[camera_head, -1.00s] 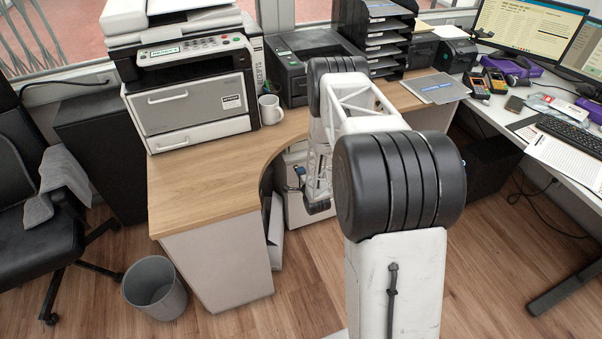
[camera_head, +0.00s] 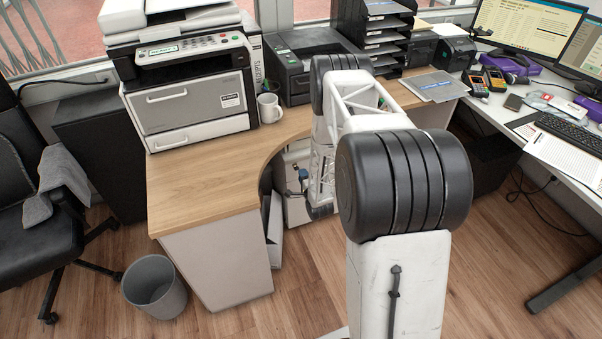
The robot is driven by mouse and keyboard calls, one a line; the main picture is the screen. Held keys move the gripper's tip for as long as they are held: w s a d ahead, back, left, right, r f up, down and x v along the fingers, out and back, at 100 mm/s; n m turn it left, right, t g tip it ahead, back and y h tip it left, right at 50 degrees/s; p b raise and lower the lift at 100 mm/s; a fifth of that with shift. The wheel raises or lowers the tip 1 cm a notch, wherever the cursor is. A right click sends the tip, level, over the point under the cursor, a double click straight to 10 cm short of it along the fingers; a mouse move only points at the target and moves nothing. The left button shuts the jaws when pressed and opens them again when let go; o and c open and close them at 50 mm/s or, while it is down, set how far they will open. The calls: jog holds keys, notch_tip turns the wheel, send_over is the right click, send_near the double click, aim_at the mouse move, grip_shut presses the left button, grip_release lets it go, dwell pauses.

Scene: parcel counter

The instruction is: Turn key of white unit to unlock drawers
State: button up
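The white unit (camera_head: 294,212) stands under the curved wooden desk, partly hidden behind my arm and the desk's side panel. Only a narrow part of its pale front shows. My gripper (camera_head: 296,191) appears as a small dark shape at the end of my forearm, in front of the unit's upper front. Its fingers are too small and too much covered to tell whether they are open or shut. I cannot make out the key or the lock, nor whether the gripper touches the key. No open drawer can be made out.
The wooden desk (camera_head: 200,190) curves close above and left of my forearm. It bears a printer (camera_head: 190,100), a white mug (camera_head: 269,108) and a black label printer (camera_head: 300,70). A grey bin (camera_head: 154,287) stands on the floor at left.

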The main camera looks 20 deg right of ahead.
jog(key=shift+s, duration=2.1)
notch_tip(320, 180, up, 14)
jog(key=w+a+f+n+g+h, duration=0.1)
jog(key=w+a+n+g, duration=0.15)
jog(key=g, duration=0.25)
jog(key=s+a+r+n+g, duration=0.2)
jog(key=s+a+r, duration=0.15)
jog(key=r, duration=0.55)
jog(key=s+a+r+n+g, duration=0.2)
jog(key=s+r, duration=0.3)
jog(key=r, duration=0.4)
jog(key=s+a+r+n+g, duration=0.15)
jog(key=s+r, duration=0.25)
jog(key=r, duration=0.5)
jog(key=s+a+r+n+g, duration=0.1)
jog(key=s+a+r+n, duration=0.15)
jog(key=s+r, duration=0.5)
jog(key=s+a+r+n+g, duration=0.25)
jog(key=s+r, duration=0.35)
jog(key=s, duration=0.3)
jog(key=s+a+r+n, duration=0.1)
jog(key=s+r+n, duration=0.1)
jog(key=s, duration=0.8)
jog(key=s+a+r+n+g, duration=0.1)
jog(key=s+r, duration=0.3)
jog(key=s, duration=0.6)
jog(key=shift+r+n+y, duration=0.35)
jog(key=shift+n+y, duration=0.05)
jog(key=shift+n, duration=0.5)
